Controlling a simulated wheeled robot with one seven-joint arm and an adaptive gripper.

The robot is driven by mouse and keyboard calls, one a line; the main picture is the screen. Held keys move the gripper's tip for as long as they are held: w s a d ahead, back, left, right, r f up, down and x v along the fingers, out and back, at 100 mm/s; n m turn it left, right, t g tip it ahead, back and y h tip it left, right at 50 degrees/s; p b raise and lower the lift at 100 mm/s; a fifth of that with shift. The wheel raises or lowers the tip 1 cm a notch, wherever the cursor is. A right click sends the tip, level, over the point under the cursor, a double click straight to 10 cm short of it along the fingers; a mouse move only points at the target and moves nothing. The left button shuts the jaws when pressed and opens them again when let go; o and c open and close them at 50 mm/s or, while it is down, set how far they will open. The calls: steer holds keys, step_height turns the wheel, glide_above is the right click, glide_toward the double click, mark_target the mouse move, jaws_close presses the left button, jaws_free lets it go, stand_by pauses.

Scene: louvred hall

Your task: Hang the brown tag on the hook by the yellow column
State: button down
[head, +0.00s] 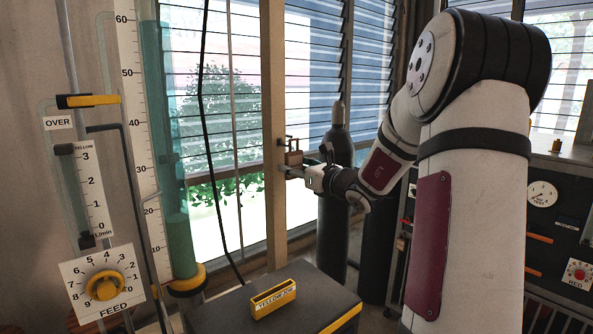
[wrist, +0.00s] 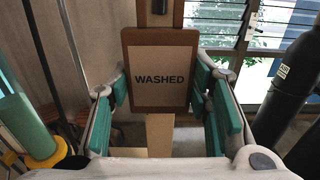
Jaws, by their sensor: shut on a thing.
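The brown tag (wrist: 160,112) is a flat board with a lighter panel reading WASHED. In the head view the small tag (head: 294,158) and my gripper (head: 298,168) are in front of the pale wooden post (head: 276,215). Small dark metal parts (head: 290,140), perhaps the hook, show just above the tag. A dark fitting (wrist: 160,6) also shows above it in the wrist view. I cannot tell whether the tag touches the hook. The teal column with a yellow base (head: 187,281) stands left.
A yellow open box (head: 273,299) sits on a dark case (head: 322,293) below. Dark gas cylinders (head: 336,200) stand right of the post. A FEED dial (head: 104,286) and tall scale (head: 140,150) are at left. A black cable (head: 203,130) hangs before the louvred window.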

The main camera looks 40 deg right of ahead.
mark_target(279, 161)
steer(key=shift+w+d+b, duration=0.1)
steer(key=shift+w+b, duration=0.8)
steer(key=shift+w, duration=1.2)
steer(key=shift+f, duration=0.2)
steer(key=shift+f+b, duration=0.35)
steer(key=shift+b, duration=0.05)
steer(key=shift+f, duration=0.15)
steer(key=c, duration=0.8)
jaws_free()
steer(key=shift+o, duration=0.2)
